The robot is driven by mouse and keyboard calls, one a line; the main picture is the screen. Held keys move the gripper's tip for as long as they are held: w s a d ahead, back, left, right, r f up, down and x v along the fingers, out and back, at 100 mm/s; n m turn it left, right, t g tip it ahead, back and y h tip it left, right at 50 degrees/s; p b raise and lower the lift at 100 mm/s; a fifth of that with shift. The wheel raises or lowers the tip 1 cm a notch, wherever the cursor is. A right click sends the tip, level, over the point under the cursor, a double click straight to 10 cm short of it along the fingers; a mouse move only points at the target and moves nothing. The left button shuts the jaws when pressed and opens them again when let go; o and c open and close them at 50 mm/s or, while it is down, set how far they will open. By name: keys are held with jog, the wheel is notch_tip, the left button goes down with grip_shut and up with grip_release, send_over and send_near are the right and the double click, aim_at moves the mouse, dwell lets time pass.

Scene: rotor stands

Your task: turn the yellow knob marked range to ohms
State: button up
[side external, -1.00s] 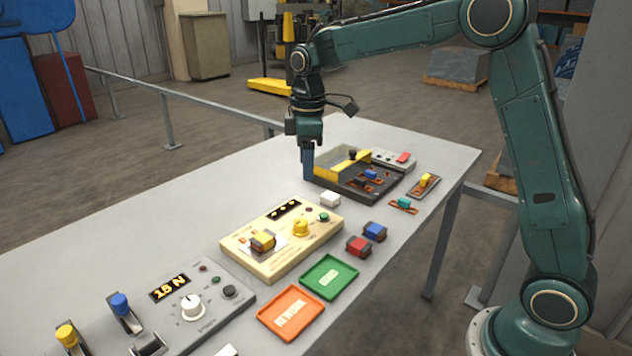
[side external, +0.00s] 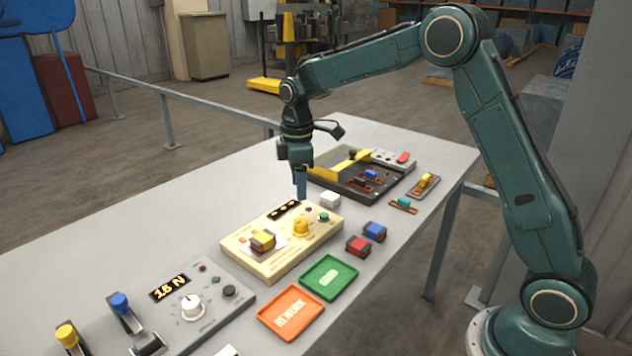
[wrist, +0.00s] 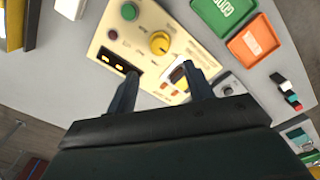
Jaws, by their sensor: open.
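The yellow knob (side external: 301,227) sits on the cream panel box (side external: 262,266), near its right end. In the wrist view the knob (wrist: 160,42) has a pointer and printed marks around it, too small to read. My gripper (side external: 301,196) hangs above the far edge of that box, higher than the knob and apart from it. In the wrist view my gripper (wrist: 158,82) has its two fingers spread with nothing between them, and the knob lies beyond the fingertips. A yellow and dark block (side external: 263,241) rests on the box's left part.
A green tray (side external: 350,285) and an orange tray (side external: 266,313) lie in front of the box. Red (side external: 358,246) and blue (side external: 375,232) blocks stand to its right. A grey panel (side external: 240,292) with a white knob is at the left. A white block (side external: 330,200) stands behind.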

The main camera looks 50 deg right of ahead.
aim_at(300, 221)
notch_tip(300, 221, down, 10)
jog(key=shift+f, duration=0.25)
dwell(0.3)
jog(key=shift+c, duration=0.2)
jog(key=c, duration=0.9)
